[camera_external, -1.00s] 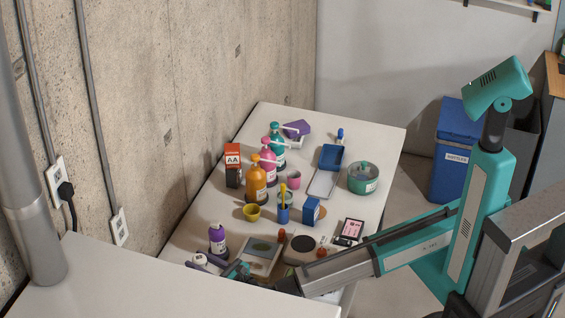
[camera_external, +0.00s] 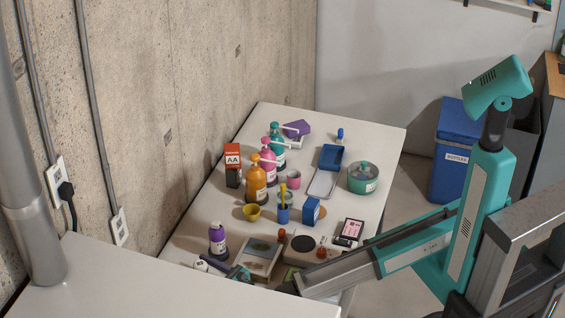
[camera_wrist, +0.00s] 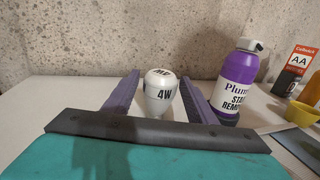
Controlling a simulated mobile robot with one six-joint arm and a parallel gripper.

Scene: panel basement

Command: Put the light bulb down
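The light bulb (camera_wrist: 161,96) is white, marked 4W, and stands upright with its rounded end up. It sits between the two purple fingers of my gripper (camera_wrist: 162,84), with a gap on both sides. The gripper is open, and the bulb appears to rest on the white table (camera_wrist: 60,90). In the external view the bulb (camera_external: 200,265) shows small at the near left of the table, beside my gripper (camera_external: 212,264). The bulb's lower end is partly hidden in the wrist view.
A purple stain-remover bottle (camera_wrist: 232,88) stands just right of the fingers, close to the right one. A framed picture (camera_external: 261,257) lies to the right. Pump bottles (camera_external: 256,178) and a yellow bowl (camera_external: 251,212) stand farther back. A concrete wall (camera_external: 170,90) borders the left.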

